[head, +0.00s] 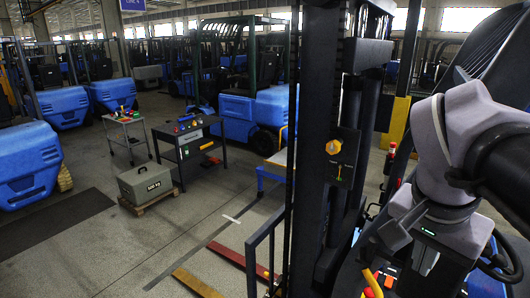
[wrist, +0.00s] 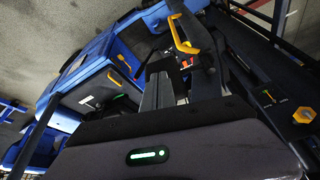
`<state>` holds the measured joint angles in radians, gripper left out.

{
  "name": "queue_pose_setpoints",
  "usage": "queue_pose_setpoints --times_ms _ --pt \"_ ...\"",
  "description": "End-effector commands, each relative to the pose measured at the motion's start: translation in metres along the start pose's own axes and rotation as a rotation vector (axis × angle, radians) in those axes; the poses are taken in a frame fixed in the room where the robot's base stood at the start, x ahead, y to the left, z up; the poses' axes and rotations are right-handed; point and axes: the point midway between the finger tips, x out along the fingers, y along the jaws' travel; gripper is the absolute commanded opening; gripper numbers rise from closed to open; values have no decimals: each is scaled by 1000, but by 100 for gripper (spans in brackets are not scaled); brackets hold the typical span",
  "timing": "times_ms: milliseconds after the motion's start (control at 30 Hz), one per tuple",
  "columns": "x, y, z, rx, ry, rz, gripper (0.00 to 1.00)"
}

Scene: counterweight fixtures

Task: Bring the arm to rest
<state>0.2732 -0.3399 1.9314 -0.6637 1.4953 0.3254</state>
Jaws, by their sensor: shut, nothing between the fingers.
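My gripper (head: 408,245) is at the lower right of the head view, at the end of my bent grey and black arm. It hangs low beside a dark upright mast (head: 330,150). In the wrist view my gripper (wrist: 165,85) points up the picture, away from the dark housing with a green light strip. Its fingers are shut with nothing held. A blue machine body with a yellow handle (wrist: 183,35) lies beyond the fingers; how far off it is, I cannot tell.
A grey-green weight block (head: 146,182) sits on a wooden pallet on the floor. A dark cart (head: 187,145) and a smaller tool cart (head: 125,120) stand behind it. Blue forklifts (head: 35,160) line the hall. The floor at the lower left is mostly clear.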

Motion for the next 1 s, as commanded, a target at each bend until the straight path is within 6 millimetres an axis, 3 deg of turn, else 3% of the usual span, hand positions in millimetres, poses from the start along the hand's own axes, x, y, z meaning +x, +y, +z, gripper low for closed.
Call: queue_pose_setpoints --times_ms 33,100,400,500,600,700,1000 --pt "57 -3 36 -44 -10 -36 0" --pt "111 -11 80 -122 -26 -100 0" --pt "310 -32 254 -390 -64 -381 0" --pt "361 -34 299 -449 -66 -457 0" --pt "392 -35 328 -485 -66 -509 0" --pt "404 -35 341 -502 -64 -536 0" --pt "400 -36 341 -506 -63 -542 0"
